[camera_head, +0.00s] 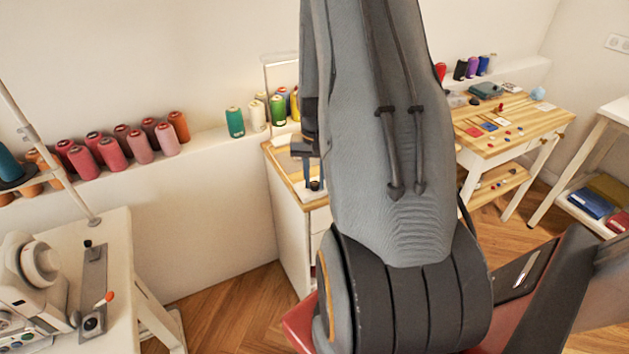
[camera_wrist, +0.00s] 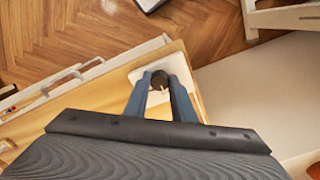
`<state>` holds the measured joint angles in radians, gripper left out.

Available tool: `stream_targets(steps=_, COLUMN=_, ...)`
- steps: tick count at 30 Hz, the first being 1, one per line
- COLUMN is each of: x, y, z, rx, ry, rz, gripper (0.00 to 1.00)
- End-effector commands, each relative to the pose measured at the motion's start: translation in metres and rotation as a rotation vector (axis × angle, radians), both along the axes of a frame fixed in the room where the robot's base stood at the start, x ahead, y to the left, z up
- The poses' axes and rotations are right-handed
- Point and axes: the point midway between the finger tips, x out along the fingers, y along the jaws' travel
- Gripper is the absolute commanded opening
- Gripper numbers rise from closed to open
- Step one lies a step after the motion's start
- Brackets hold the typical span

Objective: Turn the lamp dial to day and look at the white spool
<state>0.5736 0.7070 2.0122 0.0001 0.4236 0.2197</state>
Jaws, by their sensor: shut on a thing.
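The dark round lamp dial (camera_wrist: 159,79) sits on a white plate (camera_wrist: 147,66) at the edge of a wood-topped cabinet in the wrist view. My gripper (camera_wrist: 160,85) is shut on the dial, one blue-grey finger on each side. A small pale mark shows on the dial, but no setting can be read. In the head view the dial (camera_head: 316,185) shows at the cabinet front, with my gripper (camera_head: 306,152) above it, partly hidden by my arm. A whitish spool (camera_head: 257,116) stands on the wall ledge behind, beside a teal spool (camera_head: 235,122).
The wood-topped cabinet (camera_head: 283,170) has a thin pale frame (camera_head: 281,62) at its back. Several red and orange spools line the ledge at left. A sewing machine (camera_head: 32,270) is on the left table. A wooden worktable (camera_head: 510,130) stands at right. Wood floor (camera_head: 232,300) lies open between.

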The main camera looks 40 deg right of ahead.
Motion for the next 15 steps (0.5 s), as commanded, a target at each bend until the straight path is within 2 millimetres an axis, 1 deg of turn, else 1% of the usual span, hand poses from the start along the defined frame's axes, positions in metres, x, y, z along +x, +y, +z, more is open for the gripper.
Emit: stream_targets(steps=15, x=0.0025, y=-0.0010, z=0.0009, rx=-0.003, ry=-0.005, rz=-0.490, gripper=0.01)
